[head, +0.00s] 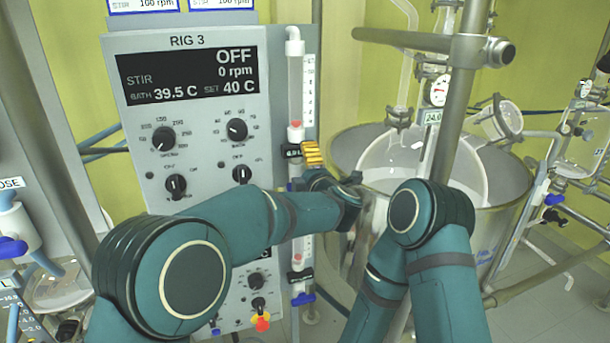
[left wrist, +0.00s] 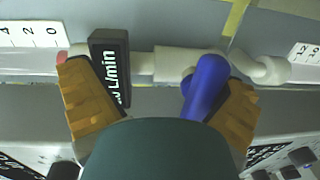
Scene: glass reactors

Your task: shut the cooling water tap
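A blue tap handle (left wrist: 206,84) sits on a white horizontal pipe in the left wrist view, beside a black block marked L/min (left wrist: 110,68). My left gripper (left wrist: 160,74) is open, one yellow finger by the black block and the other right beside the blue handle. I cannot tell whether that finger touches the handle. In the head view my left gripper (head: 312,160) is at the upright flow tube (head: 295,85) right of the RIG 3 panel (head: 190,110), and mostly hides this tap. My right gripper is out of view. No label naming the cooling water is readable.
Another blue tap (head: 303,299) is lower on the same side of the panel, and a red-and-yellow knob (head: 262,322) is beside it. A large steel bath (head: 345,150) with glassware and a metal post (head: 455,110) stands close to the right.

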